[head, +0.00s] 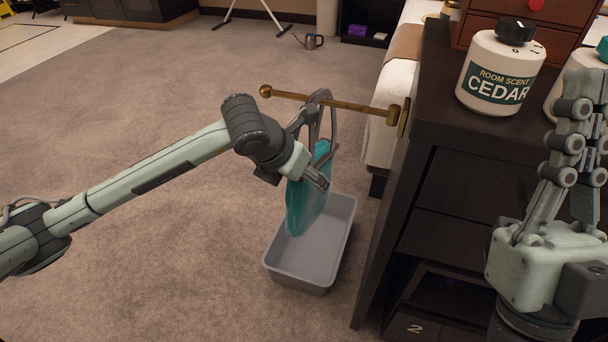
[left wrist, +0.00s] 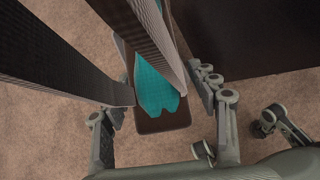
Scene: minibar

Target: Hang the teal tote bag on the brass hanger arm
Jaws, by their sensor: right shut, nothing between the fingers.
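The teal tote bag (head: 308,205) hangs below the brass hanger arm (head: 285,95), upright, with its lower end over a grey bin. Its grey straps (head: 320,97) loop up at the rod and cross it in the head view. I cannot tell whether they rest on it. My left gripper (head: 312,150) is beside the upper bag and straps, with its fingers apart. In the left wrist view the bag (left wrist: 157,85) and wide dark straps show close, between the spread fingers (left wrist: 160,100). My right gripper (head: 585,90) is shut and empty, raised at the right.
The grey bin (head: 285,272) stands on the carpet below the bag. The dark cabinet (head: 450,150) carries the hanger arm and a CEDAR room scent bottle (head: 500,75). The carpet left of the bin is clear.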

